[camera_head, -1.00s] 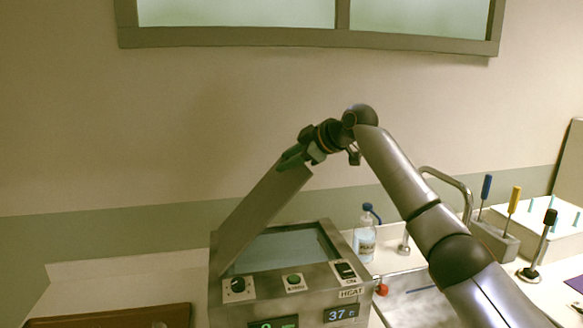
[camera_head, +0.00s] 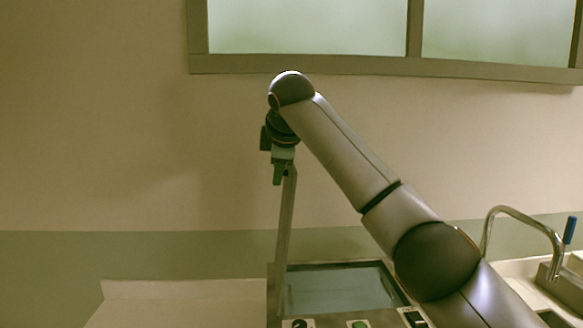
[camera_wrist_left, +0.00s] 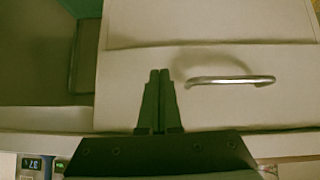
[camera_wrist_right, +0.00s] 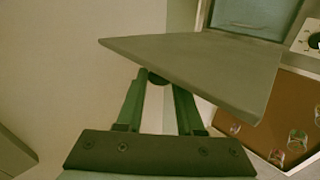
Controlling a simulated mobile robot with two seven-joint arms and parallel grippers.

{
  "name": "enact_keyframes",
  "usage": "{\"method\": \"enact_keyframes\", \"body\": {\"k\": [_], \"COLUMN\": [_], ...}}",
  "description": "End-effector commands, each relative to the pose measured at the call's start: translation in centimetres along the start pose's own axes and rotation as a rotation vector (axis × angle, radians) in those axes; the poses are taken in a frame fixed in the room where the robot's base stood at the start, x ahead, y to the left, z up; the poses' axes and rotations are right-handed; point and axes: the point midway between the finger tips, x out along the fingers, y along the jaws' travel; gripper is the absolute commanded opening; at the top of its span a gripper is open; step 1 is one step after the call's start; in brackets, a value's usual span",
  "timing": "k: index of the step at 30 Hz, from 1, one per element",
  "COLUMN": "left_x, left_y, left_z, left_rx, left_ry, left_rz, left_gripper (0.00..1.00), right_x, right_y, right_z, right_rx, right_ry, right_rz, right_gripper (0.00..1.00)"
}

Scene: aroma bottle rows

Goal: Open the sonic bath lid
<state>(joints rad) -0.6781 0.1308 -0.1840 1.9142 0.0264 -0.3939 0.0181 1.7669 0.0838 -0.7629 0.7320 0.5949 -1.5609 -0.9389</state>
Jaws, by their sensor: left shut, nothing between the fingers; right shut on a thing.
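The sonic bath (camera_head: 273,300) stands at the bottom of the head view, with its pale blue basin (camera_head: 335,289) uncovered. Its grey lid (camera_head: 285,230) stands almost upright along the basin's left side, seen nearly edge-on. My right gripper (camera_head: 281,172) is at the lid's top edge. In the right wrist view, the green fingers of my right gripper (camera_wrist_right: 158,78) are shut on a small dark knob (camera_wrist_right: 158,77) at the edge of the lid (camera_wrist_right: 205,65). My left gripper (camera_wrist_left: 160,74) is shut and empty in the left wrist view, in front of a pale drawer front (camera_wrist_left: 130,95).
A metal drawer handle (camera_wrist_left: 230,80) is right of my left gripper. A brown tray (camera_wrist_right: 285,100) with several small glass bottles lies beside the bath. A sink tap (camera_head: 520,215) curves at the right. The counter left of the bath (camera_head: 180,305) looks clear.

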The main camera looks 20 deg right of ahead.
Motion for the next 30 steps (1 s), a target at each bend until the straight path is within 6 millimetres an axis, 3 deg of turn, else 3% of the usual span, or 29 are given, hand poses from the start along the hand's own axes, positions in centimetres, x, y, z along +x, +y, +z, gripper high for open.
{"method": "enact_keyframes", "body": {"k": [15,16,23,30], "left_x": [-0.05,-0.05,-0.05,-0.04], "left_y": [0.01,0.01,0.01,0.01], "left_z": [-0.01,-0.01,0.0,0.02], "left_rx": [0.0,0.0,0.0,0.0], "left_ry": [-0.001,-0.001,-0.001,-0.001], "left_rz": [0.0,0.0,0.0,0.0], "left_gripper": [0.0,0.0,0.0,0.0], "right_x": [-0.07,-0.07,-0.06,-0.11], "right_y": [-0.2,-0.2,-0.21,-0.21], "right_z": [-0.54,-0.54,-0.5,-0.47], "right_rx": [-0.014,-0.014,-0.014,-0.013], "right_ry": [-0.01,-0.01,-0.011,-0.011], "right_rz": [0.001,0.001,0.001,0.0], "right_gripper": [0.0,0.4,0.65,0.65]}}
